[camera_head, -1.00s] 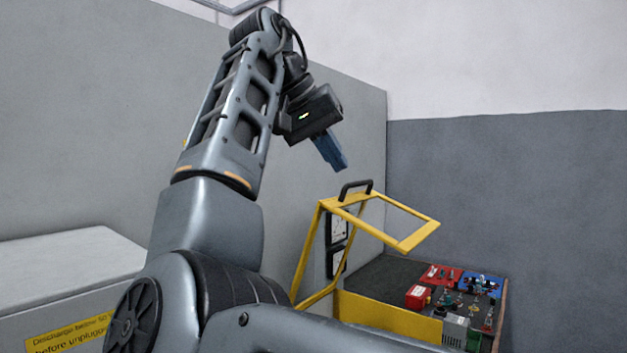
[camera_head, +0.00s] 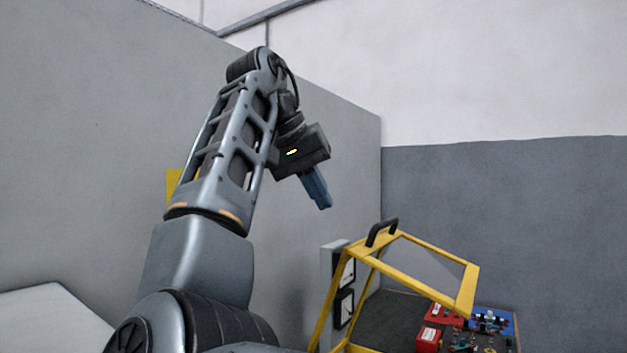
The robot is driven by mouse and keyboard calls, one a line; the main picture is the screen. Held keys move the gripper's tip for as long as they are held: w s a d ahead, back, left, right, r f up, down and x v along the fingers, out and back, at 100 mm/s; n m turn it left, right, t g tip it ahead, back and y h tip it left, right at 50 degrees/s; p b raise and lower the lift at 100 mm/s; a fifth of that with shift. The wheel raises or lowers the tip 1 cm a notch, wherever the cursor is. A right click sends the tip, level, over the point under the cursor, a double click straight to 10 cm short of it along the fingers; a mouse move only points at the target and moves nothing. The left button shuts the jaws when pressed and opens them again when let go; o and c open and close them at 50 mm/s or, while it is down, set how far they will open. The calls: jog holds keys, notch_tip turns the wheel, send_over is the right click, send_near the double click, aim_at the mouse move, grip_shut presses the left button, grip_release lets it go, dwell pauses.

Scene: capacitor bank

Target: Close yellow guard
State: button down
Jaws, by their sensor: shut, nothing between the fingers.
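The yellow guard (camera_head: 427,251) is a yellow frame with a clear panel and a black handle (camera_head: 381,233) on its top edge. It stands raised and tilted over the bench at the lower right, so it is open. My gripper (camera_head: 324,205) has blue fingers that are shut and empty. It points down, to the upper left of the handle and apart from it. The lower part of the guard is cut off by the bottom of the picture.
Under the guard, a dark bench top (camera_head: 395,315) bears a red box (camera_head: 429,339), a blue board (camera_head: 488,322) and small components. A grey meter box (camera_head: 338,285) stands behind the guard's left side. A grey partition (camera_head: 90,150) rises behind my arm.

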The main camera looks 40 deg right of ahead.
aim_at(364, 243)
jog(key=d+f, duration=0.1)
jog(key=s+d+f, duration=0.1)
jog(key=d+f, duration=0.1)
jog(key=s+d+f+p, duration=0.1)
jog(key=d+f, duration=0.1)
jog(key=shift+d+f, duration=0.1)
jog(key=shift+d, duration=0.05)
jog(key=shift+s+d+f, duration=0.15)
jog(key=shift+d, duration=0.15)
